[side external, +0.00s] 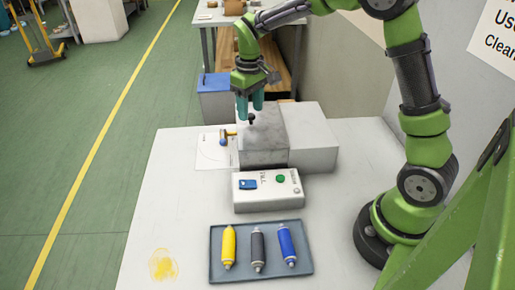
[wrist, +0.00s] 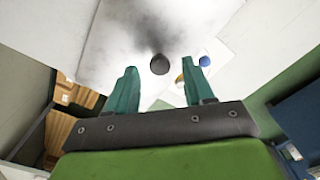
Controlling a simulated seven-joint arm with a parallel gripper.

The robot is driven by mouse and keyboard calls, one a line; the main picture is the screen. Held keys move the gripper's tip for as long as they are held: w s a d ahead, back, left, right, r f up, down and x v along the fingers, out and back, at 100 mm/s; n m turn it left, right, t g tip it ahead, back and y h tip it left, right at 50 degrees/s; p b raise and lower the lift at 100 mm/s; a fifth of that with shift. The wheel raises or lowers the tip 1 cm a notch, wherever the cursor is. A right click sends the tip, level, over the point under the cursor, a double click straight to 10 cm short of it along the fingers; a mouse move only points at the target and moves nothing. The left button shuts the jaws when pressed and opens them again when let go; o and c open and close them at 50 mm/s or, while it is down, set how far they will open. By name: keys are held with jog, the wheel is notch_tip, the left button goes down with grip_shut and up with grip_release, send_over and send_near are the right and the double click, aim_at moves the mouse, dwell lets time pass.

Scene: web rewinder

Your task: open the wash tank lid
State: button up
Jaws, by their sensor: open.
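The wash tank appears to be the grey box (side external: 285,152) on the white table, with a dark-smudged lid (side external: 266,140) over its left part. A small round black knob (side external: 251,119) stands on the lid, which lies flat and shut. My gripper (side external: 250,109) points down over the knob with its teal fingers apart and nothing held. In the wrist view the knob (wrist: 160,64) shows just beyond and between the fingertips (wrist: 159,76), on the smudged pale lid (wrist: 115,40). I cannot tell whether the fingers touch the knob.
A control box (side external: 268,190) with a blue switch and green button stands in front of the tank. A tray (side external: 218,270) holds yellow, dark grey and blue bottles. The table's left front is clear except a yellow stain (side external: 163,265).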

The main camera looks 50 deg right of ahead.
jog(key=shift+f, duration=0.65)
grip_shut()
